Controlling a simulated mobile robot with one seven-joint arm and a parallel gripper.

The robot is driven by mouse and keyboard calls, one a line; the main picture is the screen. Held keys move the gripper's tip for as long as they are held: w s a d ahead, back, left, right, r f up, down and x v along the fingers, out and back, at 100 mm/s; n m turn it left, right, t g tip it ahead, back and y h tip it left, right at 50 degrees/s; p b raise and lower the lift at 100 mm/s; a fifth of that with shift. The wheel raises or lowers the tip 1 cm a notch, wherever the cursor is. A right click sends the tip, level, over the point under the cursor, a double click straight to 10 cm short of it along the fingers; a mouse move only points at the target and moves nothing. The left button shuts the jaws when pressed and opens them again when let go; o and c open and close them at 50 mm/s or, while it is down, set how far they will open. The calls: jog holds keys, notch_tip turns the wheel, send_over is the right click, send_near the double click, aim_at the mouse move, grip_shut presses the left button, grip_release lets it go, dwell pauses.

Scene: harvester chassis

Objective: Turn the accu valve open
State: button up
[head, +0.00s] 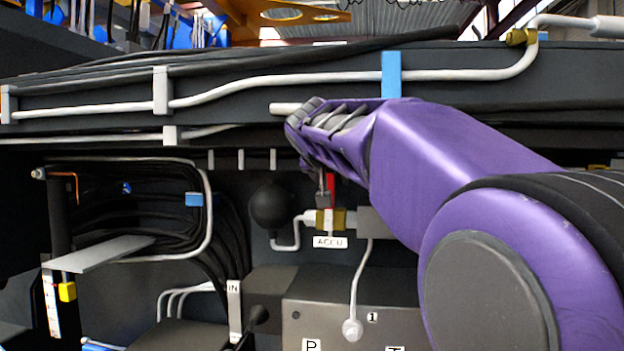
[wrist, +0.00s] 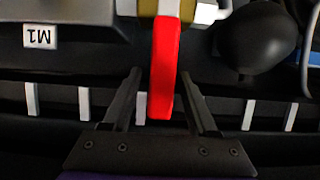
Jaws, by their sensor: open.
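The accu valve has a brass body (head: 340,219) with white fittings, just above a white ACCU label (head: 330,242). Its red lever (head: 330,181) stands up from the body in the head view, partly hidden by my gripper (head: 325,196). In the wrist view the red lever (wrist: 163,70) runs down from the brass body (wrist: 168,8) and lies between the two dark fingers of my gripper (wrist: 160,77). The fingers are open, with a visible gap on both sides of the lever. I see no contact.
A dark beam with a white pipe (head: 290,80) runs above. A grey block (head: 350,300) stands below, and bundled black hoses (head: 140,215) hang at left.

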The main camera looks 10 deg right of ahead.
grip_shut()
dwell(1.4)
